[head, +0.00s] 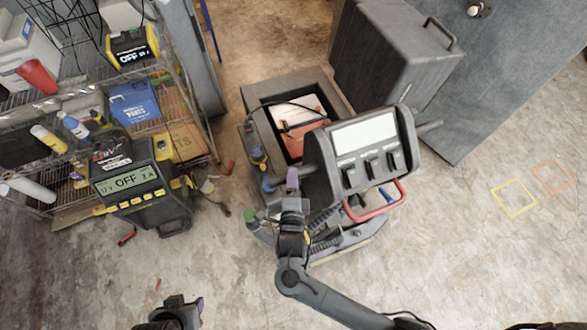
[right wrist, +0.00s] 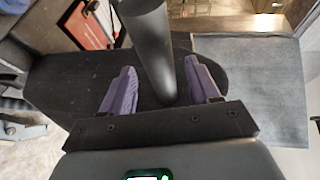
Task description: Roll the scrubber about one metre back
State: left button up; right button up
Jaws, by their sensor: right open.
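The scrubber (head: 330,175) stands in the middle of the head view, a dark grey machine with a tilted console, a red handle loop (head: 378,205) and an open bay holding a red and white item. A dark grip (head: 430,127) sticks out at the console's right side. My right gripper (head: 292,182) is at the console's left side. In the right wrist view its purple fingers (right wrist: 162,90) are open on either side of a dark round bar (right wrist: 153,45). Contact with the bar cannot be told. My left gripper (head: 181,308) is low in the head view, away from the scrubber; its jaw state is unclear.
A wire shelf (head: 90,110) with bottles and boxes stands at the left. A charger reading OFF (head: 135,185) stands left of the scrubber. A large grey case (head: 390,50) stands close behind it. Small debris lies near the charger. Floor at right, with taped squares (head: 514,198), is clear.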

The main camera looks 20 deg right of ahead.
jog(key=shift+x, duration=2.35)
jog(key=shift+f, duration=0.1)
grip_shut()
